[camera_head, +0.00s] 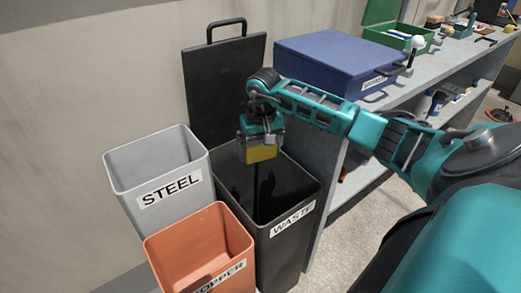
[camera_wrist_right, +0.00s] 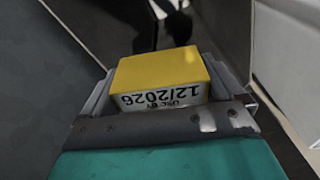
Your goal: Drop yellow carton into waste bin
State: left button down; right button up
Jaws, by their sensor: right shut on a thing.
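The yellow carton (camera_head: 261,154) is held in my right gripper (camera_head: 259,148), which is shut on it. In the wrist view the carton (camera_wrist_right: 162,78) sits between the fingers, with a printed label reading 12/2026. The black waste bin (camera_head: 288,232), marked WASTE, stands below with its top open. The gripper and carton are over the bin's opening, toward its back. In the wrist view the dark inside of the bin (camera_wrist_right: 140,30) shows beyond the carton. My left gripper is not in view.
A grey STEEL bin (camera_head: 160,180) and an orange COPPER bin (camera_head: 200,250) stand left of the waste bin. A black lid or panel with a handle (camera_head: 225,80) stands upright behind. A blue box (camera_head: 335,62) and a green box (camera_head: 385,28) sit on the grey bench at the right.

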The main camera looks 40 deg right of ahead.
jog(key=o, duration=0.7)
jog(key=shift+c, duration=0.2)
pick_arm(q)
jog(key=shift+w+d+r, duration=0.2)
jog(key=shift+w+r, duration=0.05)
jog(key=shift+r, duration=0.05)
jog(key=p, duration=0.1)
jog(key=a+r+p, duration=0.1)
jog(key=p, duration=0.1)
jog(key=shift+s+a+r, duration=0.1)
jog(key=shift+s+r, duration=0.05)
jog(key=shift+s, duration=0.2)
pick_arm(e)
notch_tip(320, 180, up, 13)
jog(key=s, duration=0.1)
jog(key=shift+s+a, duration=0.25)
jog(key=shift+a, duration=0.05)
jog(key=shift+f, duration=0.1)
